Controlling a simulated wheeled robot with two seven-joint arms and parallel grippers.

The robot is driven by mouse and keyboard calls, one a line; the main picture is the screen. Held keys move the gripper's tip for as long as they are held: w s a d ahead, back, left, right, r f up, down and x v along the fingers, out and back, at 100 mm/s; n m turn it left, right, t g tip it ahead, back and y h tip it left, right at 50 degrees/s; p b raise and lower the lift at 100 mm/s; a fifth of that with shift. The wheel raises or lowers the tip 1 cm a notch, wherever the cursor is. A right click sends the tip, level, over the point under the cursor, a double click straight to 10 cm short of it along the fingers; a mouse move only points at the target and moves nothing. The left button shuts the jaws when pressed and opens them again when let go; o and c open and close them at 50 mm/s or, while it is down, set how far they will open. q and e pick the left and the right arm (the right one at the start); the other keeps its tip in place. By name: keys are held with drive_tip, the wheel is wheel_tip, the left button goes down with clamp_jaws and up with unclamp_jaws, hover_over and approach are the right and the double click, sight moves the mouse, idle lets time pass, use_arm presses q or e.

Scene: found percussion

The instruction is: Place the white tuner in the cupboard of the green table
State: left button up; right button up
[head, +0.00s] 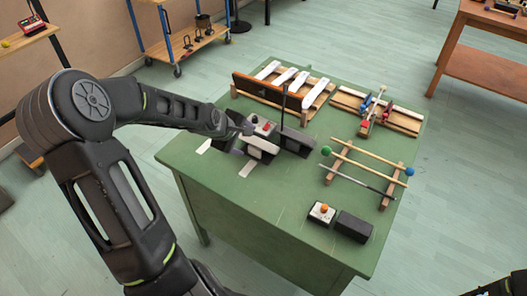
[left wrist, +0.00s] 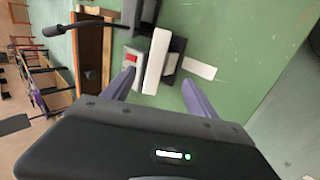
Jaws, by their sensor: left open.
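The green table (head: 225,185) stands in front of me; no cupboard opening shows in it. A small white device with a red patch (head: 263,127), which looks like the white tuner, is on the tabletop among dark and white blocks. It also shows in the left wrist view (left wrist: 133,56). My left gripper (head: 246,130) is open just above this group. In the left wrist view, its fingers (left wrist: 162,92) stand apart on either side of a white slab (left wrist: 157,62); I cannot tell whether they touch anything.
A white box with an orange knob (head: 322,212) and a black box (head: 353,227) sit near the table's front edge. A wooden mallet rack (head: 370,160) and white bars on a frame (head: 293,77) take up the right and back.

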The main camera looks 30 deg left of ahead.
sight(251, 142)
use_arm(q)
drive_tip(key=b+x, duration=0.1)
drive_tip(key=x, duration=0.1)
drive_tip(key=shift+w+a+f, duration=0.15)
drive_tip(key=shift+w+a, duration=0.05)
drive_tip(key=shift+w, duration=0.1)
idle(0.3)
drive_tip(key=b+x, duration=0.1)
drive_tip(key=x, duration=0.4)
drive_tip(key=shift+f, duration=0.15)
drive_tip(key=shift+c, duration=0.6)
clamp_jaws()
idle(0.6)
